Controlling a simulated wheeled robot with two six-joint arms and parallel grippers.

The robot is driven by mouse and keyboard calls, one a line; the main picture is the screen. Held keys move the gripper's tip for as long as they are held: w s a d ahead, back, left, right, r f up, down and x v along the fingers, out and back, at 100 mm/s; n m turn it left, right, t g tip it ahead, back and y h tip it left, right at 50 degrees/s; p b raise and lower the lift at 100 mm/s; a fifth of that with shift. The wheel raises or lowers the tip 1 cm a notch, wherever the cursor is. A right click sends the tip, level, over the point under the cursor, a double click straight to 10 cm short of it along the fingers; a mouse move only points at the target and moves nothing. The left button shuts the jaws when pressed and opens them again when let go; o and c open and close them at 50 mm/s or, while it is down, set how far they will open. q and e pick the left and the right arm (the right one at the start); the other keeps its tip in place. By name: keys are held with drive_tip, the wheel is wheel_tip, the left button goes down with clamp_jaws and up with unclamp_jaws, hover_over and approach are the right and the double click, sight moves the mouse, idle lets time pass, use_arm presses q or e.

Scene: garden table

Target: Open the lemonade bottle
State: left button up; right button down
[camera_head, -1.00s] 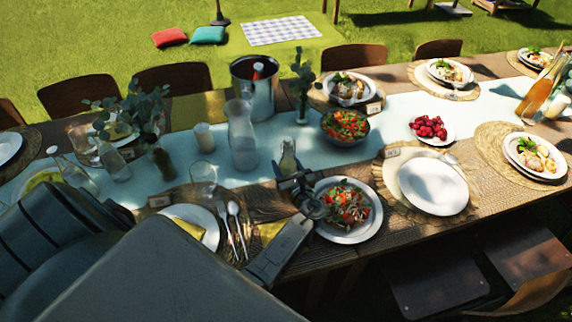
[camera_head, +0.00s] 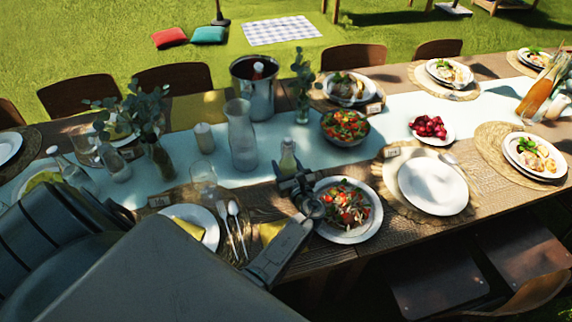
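A small clear bottle with pale yellowish contents, seemingly the lemonade bottle (camera_head: 288,160), stands upright on the table runner near the middle. Its neck points up; whether a cap sits on it is too small to tell. My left gripper (camera_head: 294,182), on the arm coming in from the lower left, is at the bottle's lower part, on its near side. The gripper's dark fingers overlap the bottle's base in the picture. I cannot tell whether they touch it or how far apart they are. My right gripper is not in view.
A salad plate (camera_head: 345,212) sits close to the right of the gripper. A glass carafe (camera_head: 241,138), a drinking glass (camera_head: 203,180) and cutlery (camera_head: 235,228) are to the left. A salad bowl (camera_head: 345,127) and a metal bucket (camera_head: 255,92) stand behind.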

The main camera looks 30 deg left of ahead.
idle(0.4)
use_arm(q)
drive_tip(key=o, duration=1.5)
drive_tip(key=shift+c, duration=0.2)
drive_tip(key=shift+d, duration=0.1)
drive_tip(key=v, duration=1)
drive_tip(key=shift+s+d+p, duration=0.25)
drive_tip(key=shift+s+p, duration=0.05)
drive_tip(key=shift+p, duration=0.05)
